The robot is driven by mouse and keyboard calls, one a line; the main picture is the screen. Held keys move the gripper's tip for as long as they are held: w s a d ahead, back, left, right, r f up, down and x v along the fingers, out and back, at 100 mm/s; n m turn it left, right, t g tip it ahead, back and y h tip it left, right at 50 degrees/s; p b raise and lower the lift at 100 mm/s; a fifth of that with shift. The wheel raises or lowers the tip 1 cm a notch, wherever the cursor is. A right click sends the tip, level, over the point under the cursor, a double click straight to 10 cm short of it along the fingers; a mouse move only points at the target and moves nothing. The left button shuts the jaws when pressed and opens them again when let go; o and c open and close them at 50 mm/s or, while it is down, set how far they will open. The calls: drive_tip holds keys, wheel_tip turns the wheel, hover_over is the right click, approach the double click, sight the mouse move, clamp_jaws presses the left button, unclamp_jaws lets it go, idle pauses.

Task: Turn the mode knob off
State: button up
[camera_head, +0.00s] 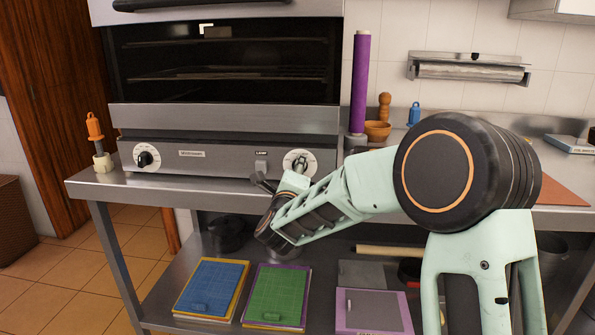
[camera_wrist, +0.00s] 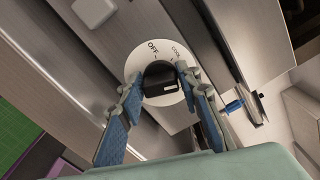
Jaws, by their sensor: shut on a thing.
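A pale mark shows on the knob's near face; I cannot tell for sure which label the knob points to. In the head view the same dial (camera_head: 312,160) is at the right of the grill's front panel, partly covered by my gripper (camera_head: 288,176).
The grill (camera_head: 222,118) stands on a steel table. A second knob (camera_head: 145,158) is at the panel's left, and a small switch marked LAMP (camera_head: 261,166) is just left of my gripper. A purple roll (camera_head: 360,80) and a wooden bowl (camera_head: 377,131) stand to the right.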

drive_tip(key=n+b, duration=0.1)
drive_tip(key=n, duration=0.3)
drive_tip(key=shift+f+b, duration=0.1)
drive_tip(key=shift+b, duration=0.25)
drive_tip(key=n, duration=0.4)
drive_tip(key=shift+n, duration=0.4)
drive_tip(key=n, duration=0.4)
drive_tip(key=shift+n, duration=0.3)
drive_tip(key=n+p, duration=0.1)
drive_tip(key=n, duration=0.3)
drive_tip(key=shift+d+f+n, duration=0.1)
drive_tip(key=shift+n, duration=0.2)
drive_tip(key=o, duration=1.1)
drive_tip(key=shift+c, duration=0.2)
drive_tip(key=shift+s, duration=0.1)
